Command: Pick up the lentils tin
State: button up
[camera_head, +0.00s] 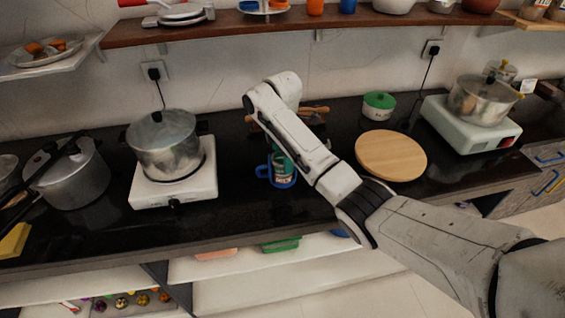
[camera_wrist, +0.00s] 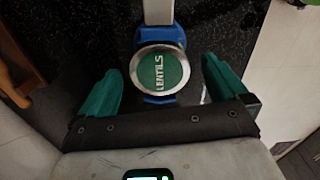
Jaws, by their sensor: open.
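The lentils tin (camera_wrist: 160,72) shows from above in the wrist view, with a round green lid marked LENTILS and a silver rim. Blue parts show at its upper and lower sides. My gripper (camera_wrist: 162,70) is open, with one green finger on each side of the lid and gaps between. It holds nothing. How far down the fingers reach is hard to tell.
A pot on a white stove (camera_head: 190,186) stands to the left. A round wooden board (camera_head: 391,155) and a green lidded pot (camera_head: 379,105) are to the right. A wooden item (camera_head: 315,110) lies behind the tin. The counter's front edge (camera_head: 235,236) is close.

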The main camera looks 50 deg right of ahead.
jog(key=shift+f, duration=1.35)
jog(key=shift+c, duration=0.3)
jog(key=c, duration=1.2)
jog(key=shift+r, duration=0.1)
jog(key=shift+c, duration=0.2)
